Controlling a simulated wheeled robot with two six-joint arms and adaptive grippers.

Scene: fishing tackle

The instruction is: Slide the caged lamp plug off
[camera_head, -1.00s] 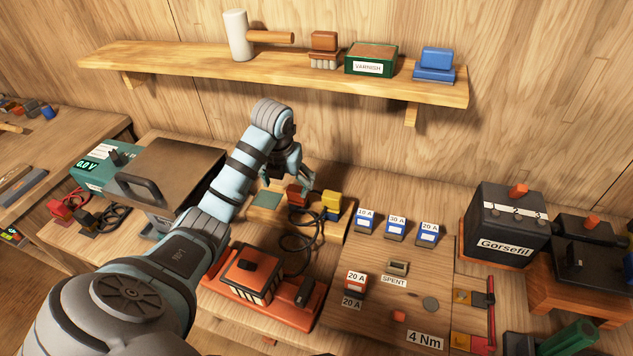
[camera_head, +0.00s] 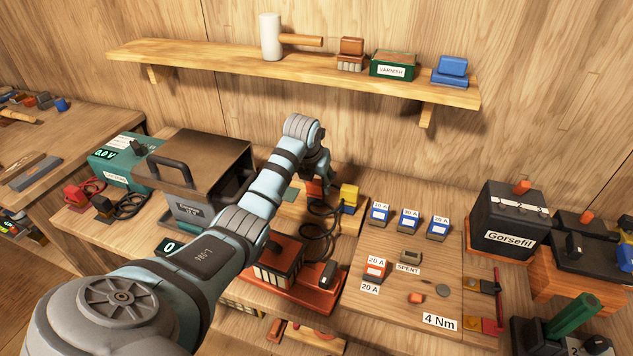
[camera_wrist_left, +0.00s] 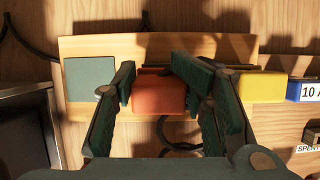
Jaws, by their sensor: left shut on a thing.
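The plug is an orange-red block (camera_wrist_left: 158,97) on a wooden board (camera_wrist_left: 100,45); it also shows in the head view (camera_head: 314,188). My left gripper (camera_wrist_left: 155,72) is shut on this block from above, with dark fingers on its left and right sides. In the head view my left gripper (camera_head: 318,177) partly covers it. A black cable (camera_head: 316,228) loops in front of the board. A red-based unit with a barred front (camera_head: 278,268), perhaps the caged lamp, stands nearer, partly behind my arm. My right gripper is not in view.
A yellow block (camera_wrist_left: 262,87) sits close right of the orange-red one. A grey-green square (camera_wrist_left: 90,78) lies left on the board. Blue fuses (camera_head: 408,221) stand to the right. A grey metal box (camera_head: 205,160) stands left, and a shelf (camera_head: 210,57) runs above.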

